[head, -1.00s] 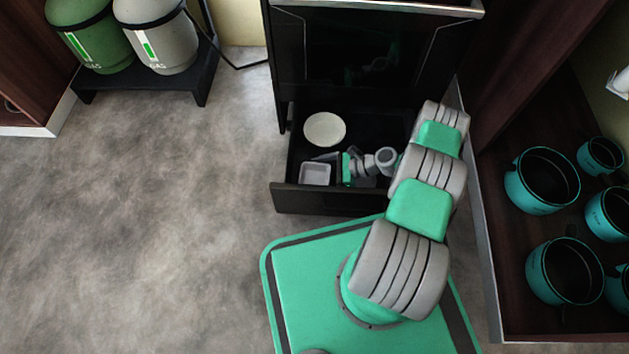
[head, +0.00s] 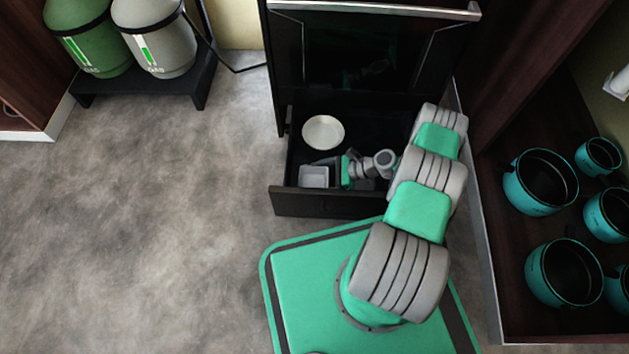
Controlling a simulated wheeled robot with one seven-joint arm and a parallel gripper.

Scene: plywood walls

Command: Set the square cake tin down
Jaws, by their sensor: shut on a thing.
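The square cake tin (head: 314,177) is a small light-grey tin in the front left of the open black drawer (head: 330,205). My gripper (head: 329,170) reaches into the drawer from the right and is shut on the tin's right side. The tin looks about level, near the drawer's front and left walls. I cannot tell whether its base touches the drawer floor.
A round white dish (head: 323,132) lies in the drawer behind the tin. The black oven front (head: 370,50) rises above. Gas bottles (head: 152,38) stand on a low black stand at the back left. Teal pots (head: 541,181) fill a shelf at the right.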

